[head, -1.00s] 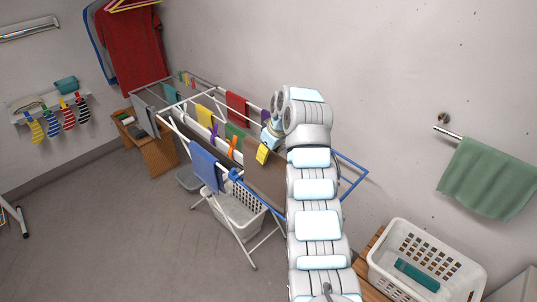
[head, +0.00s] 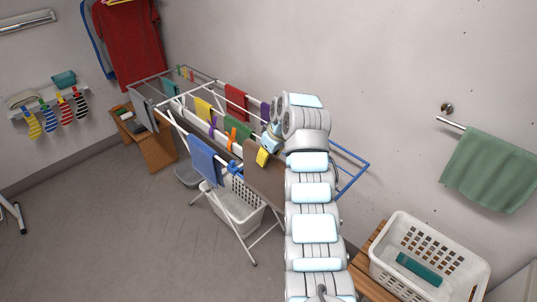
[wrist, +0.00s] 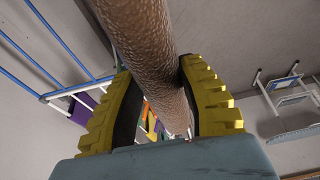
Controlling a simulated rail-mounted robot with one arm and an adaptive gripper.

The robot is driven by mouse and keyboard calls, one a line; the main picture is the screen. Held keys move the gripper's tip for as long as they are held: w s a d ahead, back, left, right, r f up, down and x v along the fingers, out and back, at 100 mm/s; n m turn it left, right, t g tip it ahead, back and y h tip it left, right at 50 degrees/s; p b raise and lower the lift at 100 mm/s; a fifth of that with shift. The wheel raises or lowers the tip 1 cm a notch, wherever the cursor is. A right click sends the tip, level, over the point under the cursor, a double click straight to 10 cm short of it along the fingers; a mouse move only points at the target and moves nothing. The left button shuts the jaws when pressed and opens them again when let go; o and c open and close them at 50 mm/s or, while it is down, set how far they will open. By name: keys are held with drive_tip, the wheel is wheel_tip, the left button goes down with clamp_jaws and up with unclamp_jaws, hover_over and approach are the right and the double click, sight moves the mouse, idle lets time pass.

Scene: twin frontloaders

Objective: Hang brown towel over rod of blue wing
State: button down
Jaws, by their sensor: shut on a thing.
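My gripper (head: 266,152) is at the right end of the drying rack, shut on the brown towel (head: 266,180). In the wrist view the towel (wrist: 150,45) runs as a rolled brown fold between the yellow fingertips (wrist: 160,105). In the head view it hangs down beside the blue wing (head: 345,160), partly behind my arm. Blue rods (wrist: 45,65) also show at the left of the wrist view. I cannot tell whether the towel touches a blue rod.
The white rack (head: 170,125) holds several coloured cloths, and a blue towel (head: 205,160) hangs at its front. A white basket (head: 238,212) sits below. Another basket (head: 460,262) stands at lower right, under a green towel (head: 490,170) on a wall bar.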

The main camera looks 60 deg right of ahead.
drive_tip(key=shift+f+b, duration=4.25)
drive_tip(key=shift+f, duration=5.95)
drive_tip(key=c, duration=0.6)
unclamp_jaws()
drive_tip(key=v, duration=1.2)
